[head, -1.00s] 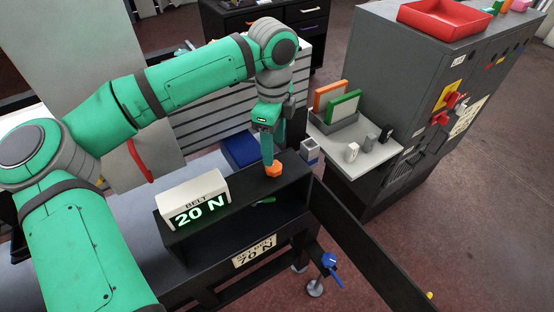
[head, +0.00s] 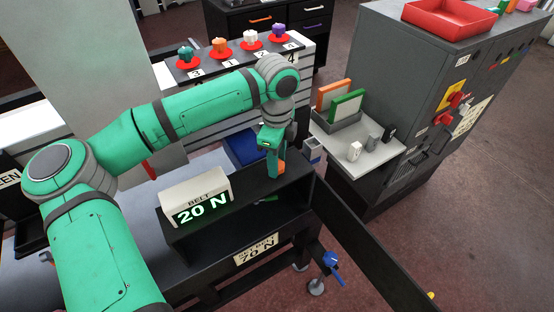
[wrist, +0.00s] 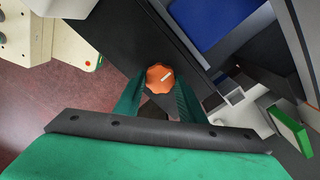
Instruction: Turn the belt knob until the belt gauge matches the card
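The belt gauge (head: 196,198), a white box with a green display, reads 20 N. The card (head: 256,250) on the front edge below reads 70 N. The orange belt knob (wrist: 160,77) sits on the dark housing (wrist: 192,45) and has a white mark on its face. It also shows in the head view (head: 282,168), partly hidden by a finger. My gripper (wrist: 160,84) is at the knob, with one finger on each side of it. The fingers are apart, and small gaps seem to show beside the knob; contact cannot be told.
A dark panel (head: 368,238) sticks out at the front right. A grey side shelf (head: 364,160) with small blocks and a grey cabinet (head: 440,75) stand to the right. Behind my arm is a rack (head: 200,68) with several coloured pieces. A blue bin (head: 240,146) lies behind the housing.

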